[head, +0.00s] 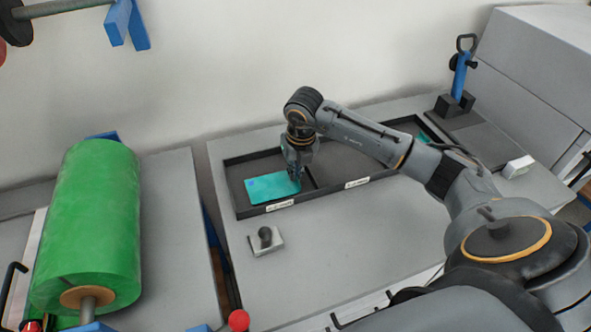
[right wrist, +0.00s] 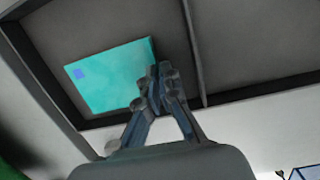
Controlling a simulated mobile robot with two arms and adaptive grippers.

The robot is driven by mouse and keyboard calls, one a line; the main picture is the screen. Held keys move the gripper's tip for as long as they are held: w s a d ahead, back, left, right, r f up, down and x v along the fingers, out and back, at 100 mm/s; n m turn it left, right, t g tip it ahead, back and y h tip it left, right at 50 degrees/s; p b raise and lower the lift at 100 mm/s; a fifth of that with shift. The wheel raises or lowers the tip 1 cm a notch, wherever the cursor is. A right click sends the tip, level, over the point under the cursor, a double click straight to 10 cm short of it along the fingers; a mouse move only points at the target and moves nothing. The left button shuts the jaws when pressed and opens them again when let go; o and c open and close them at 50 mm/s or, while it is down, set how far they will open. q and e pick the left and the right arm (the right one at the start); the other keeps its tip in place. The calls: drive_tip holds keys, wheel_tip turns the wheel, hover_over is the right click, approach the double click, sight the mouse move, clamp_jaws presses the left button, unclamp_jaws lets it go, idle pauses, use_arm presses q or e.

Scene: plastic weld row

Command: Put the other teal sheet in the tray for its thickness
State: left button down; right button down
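A teal sheet (head: 270,187) with a small blue patch at one corner is in the left compartment of the black-rimmed tray (head: 238,202). It also shows in the right wrist view (right wrist: 112,78). I cannot tell whether it lies flat on the floor or slightly above. My right gripper (head: 297,177) points down at the sheet's right edge. Its fingertips (right wrist: 160,72) are close together on that edge. Another teal piece (head: 424,137) shows at the right end of the tray, mostly hidden by my right arm. My left gripper is out of view.
A divider splits the tray, and white labels (head: 280,205) sit on its front rim. A small plate with a dark knob (head: 265,239) stands in front. A large green roll (head: 88,225) is at left. A blue clamp-like stand (head: 461,78) stands at back right.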

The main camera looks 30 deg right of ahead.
drive_tip(key=shift+f, duration=0.25)
drive_tip(key=shift+f, duration=0.1)
drive_tip(key=c, duration=2)
unclamp_jaws()
drive_tip(key=shift+f, duration=0.1)
drive_tip(key=o, duration=0.5)
